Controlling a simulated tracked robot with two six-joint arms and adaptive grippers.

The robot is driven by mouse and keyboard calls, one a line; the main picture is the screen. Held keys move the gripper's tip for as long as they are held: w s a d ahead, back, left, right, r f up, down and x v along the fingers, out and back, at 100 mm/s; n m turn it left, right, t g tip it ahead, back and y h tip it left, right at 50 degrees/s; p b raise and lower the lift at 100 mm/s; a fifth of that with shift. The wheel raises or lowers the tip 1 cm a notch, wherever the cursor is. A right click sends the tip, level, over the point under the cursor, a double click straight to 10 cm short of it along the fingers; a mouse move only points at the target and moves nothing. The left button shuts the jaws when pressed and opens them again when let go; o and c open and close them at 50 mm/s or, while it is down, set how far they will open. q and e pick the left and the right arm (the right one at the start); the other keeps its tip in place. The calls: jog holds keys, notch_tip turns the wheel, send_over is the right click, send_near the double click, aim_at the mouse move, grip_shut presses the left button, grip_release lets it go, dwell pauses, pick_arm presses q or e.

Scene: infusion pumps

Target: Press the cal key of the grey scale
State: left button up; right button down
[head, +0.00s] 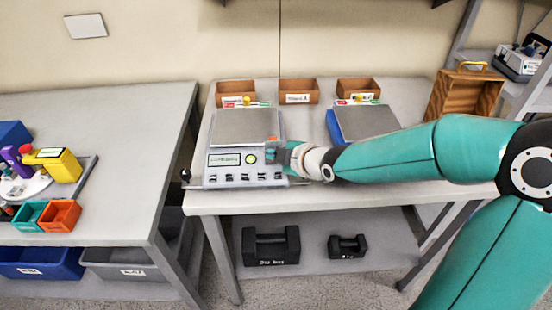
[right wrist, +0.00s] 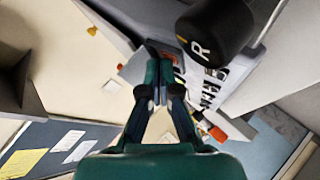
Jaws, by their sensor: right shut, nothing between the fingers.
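The grey scale (head: 246,155) stands on the middle bench, with its square pan (head: 245,127) at the back. Its front panel has a lit display (head: 224,159), a round yellow-green button (head: 251,159) and a row of dark keys (head: 247,177). The key labels are too small to read. My right gripper (head: 282,155) is at the right side of the panel, shut and empty. In the right wrist view its closed fingers (right wrist: 160,92) are beside the panel's dark keys (right wrist: 210,93). Contact cannot be told. My left gripper is out of view.
A blue scale (head: 365,122) stands right of the grey one, behind my right arm. Three small brown boxes (head: 298,91) line the bench's back. A wooden case (head: 464,94) stands at the right.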

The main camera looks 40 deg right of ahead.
aim_at(275, 170)
dwell(0.4)
jog(key=shift+s+a+r, duration=0.1)
jog(key=shift+s+r, duration=0.05)
jog(key=shift+r, duration=0.5)
jog(key=shift+r+p, duration=0.15)
jog(key=shift+p, duration=0.15)
jog(key=shift+s+a+r+p, duration=0.1)
jog(key=shift+s+r+p, duration=0.2)
jog(key=shift+r, duration=0.5)
jog(key=shift+s+a+r+p, duration=0.15)
jog(key=shift+r+p, duration=0.25)
jog(key=shift+r, duration=0.35)
jog(key=shift+s+a+r+p, duration=0.1)
jog(key=shift+r+p, duration=0.25)
jog(key=shift+r, duration=0.45)
jog(key=shift+f, duration=0.1)
